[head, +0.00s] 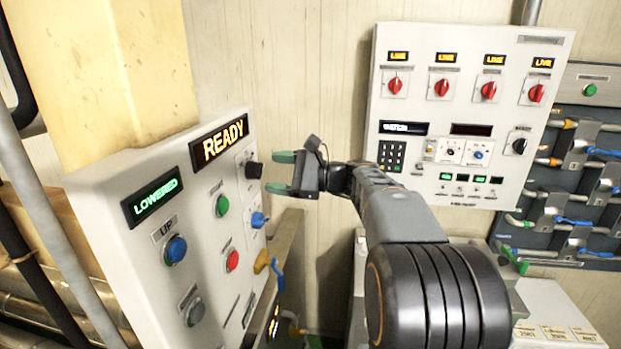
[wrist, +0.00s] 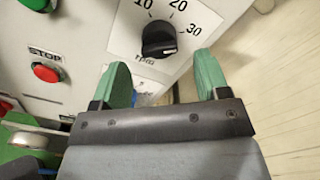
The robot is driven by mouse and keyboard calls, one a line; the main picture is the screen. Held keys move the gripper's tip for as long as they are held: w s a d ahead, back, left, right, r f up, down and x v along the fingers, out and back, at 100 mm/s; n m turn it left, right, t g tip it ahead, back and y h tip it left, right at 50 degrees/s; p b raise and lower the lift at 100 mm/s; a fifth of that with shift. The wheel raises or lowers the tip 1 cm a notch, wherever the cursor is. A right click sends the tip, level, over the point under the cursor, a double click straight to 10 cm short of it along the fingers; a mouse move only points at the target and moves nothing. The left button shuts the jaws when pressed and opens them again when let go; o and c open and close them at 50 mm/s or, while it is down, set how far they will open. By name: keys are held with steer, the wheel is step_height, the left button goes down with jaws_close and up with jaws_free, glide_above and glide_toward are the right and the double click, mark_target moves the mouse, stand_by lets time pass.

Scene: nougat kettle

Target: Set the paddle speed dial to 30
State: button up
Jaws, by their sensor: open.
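The paddle speed dial is a black knob (wrist: 158,40) on a white plate marked 10, 20, 30 and rpm in the wrist view. In the head view the dial (head: 253,170) sits on the right part of the sloping control panel. My gripper (head: 277,172) is open and empty, just right of the dial and facing it. In the wrist view the green fingertips (wrist: 162,68) are spread wider than the knob, apart from it, with the knob showing between and beyond them.
The control panel (head: 110,222) also carries a READY display (head: 219,141), a green button (head: 221,204), a blue knob (head: 259,219) below the dial, and a red stop button (wrist: 46,72). A second panel (head: 450,205) with red switches hangs on the back wall.

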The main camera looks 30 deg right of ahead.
steer(key=b+v, duration=0.2)
steer(key=v, duration=0.8)
steer(key=shift+d, duration=0.2)
step_height(320, 180, down, 15)
steer(key=s+n+g+h, duration=0.2)
steer(key=n+g+h, duration=0.15)
steer(key=h, duration=0.35)
steer(key=s+a+f+n+g+h, duration=0.2)
steer(key=s+a+f+n+h, duration=0.5)
steer(key=s+a+n, duration=0.5)
steer(key=shift+s+f+n+g+h, duration=0.35)
steer(key=shift+s+f+n, duration=0.1)
steer(key=shift+f+n, duration=0.45)
